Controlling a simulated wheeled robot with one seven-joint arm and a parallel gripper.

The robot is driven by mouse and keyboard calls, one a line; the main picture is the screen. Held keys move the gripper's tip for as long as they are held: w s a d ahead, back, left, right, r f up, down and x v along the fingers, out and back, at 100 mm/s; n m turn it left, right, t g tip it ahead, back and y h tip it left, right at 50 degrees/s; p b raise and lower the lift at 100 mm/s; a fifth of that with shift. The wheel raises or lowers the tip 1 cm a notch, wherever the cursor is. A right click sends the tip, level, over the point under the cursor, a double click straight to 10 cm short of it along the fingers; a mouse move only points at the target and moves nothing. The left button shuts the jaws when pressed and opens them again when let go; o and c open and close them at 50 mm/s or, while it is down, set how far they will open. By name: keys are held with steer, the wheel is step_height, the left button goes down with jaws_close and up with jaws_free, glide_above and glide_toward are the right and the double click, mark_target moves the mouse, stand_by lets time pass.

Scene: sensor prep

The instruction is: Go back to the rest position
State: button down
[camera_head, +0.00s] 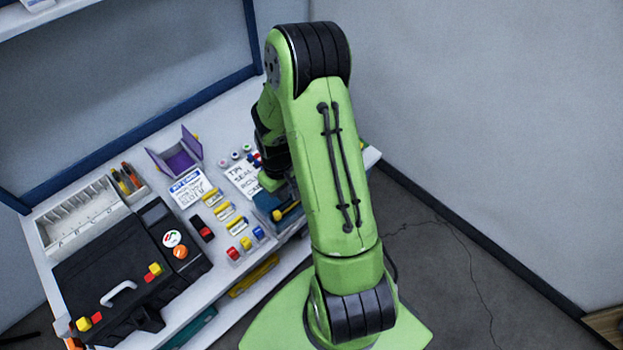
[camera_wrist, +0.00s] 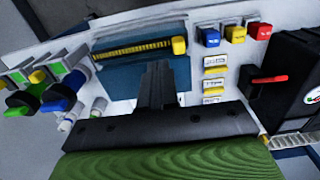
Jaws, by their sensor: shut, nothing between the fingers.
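My gripper (camera_wrist: 157,82) is shut and empty in the wrist view. Its dark fingertips lie over a blue tray (camera_wrist: 118,88) on the white worktable. A yellow-capped rod (camera_wrist: 135,48) lies across the tray beyond the fingertips. Whether the fingertips touch the tray cannot be told. In the head view my green arm reaches over the right end of the worktable (camera_head: 240,118). There the arm hides the fingers, and the blue tray (camera_head: 268,203) shows only in part.
A black case (camera_head: 125,270) and a white compartment box (camera_head: 80,215) stand at the left. A purple open holder (camera_head: 175,157), several cards and coloured blocks fill the table's middle. Blue and green knobbed parts (camera_wrist: 40,95) are left of my gripper. Walls close in behind and right.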

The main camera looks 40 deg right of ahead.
steer(key=shift+f, duration=0.15)
steer(key=s+a+r+t+h+p, duration=0.1)
steer(key=a+r+p, duration=0.1)
steer(key=r, duration=0.9)
steer(key=s+a+r+t+p, duration=0.1)
steer(key=s+a+r+p, duration=0.15)
steer(key=r, duration=0.85)
steer(key=s+a+r+t+y+p, duration=0.1)
steer(key=s+a+r+t+p, duration=0.2)
steer(key=s+a+r, duration=0.3)
steer(key=s+r+p, duration=0.1)
steer(key=s+r, duration=0.4)
steer(key=r, duration=0.3)
steer(key=shift+s+r+t, duration=0.25)
steer(key=shift+s+t, duration=0.05)
steer(key=shift+s, duration=0.1)
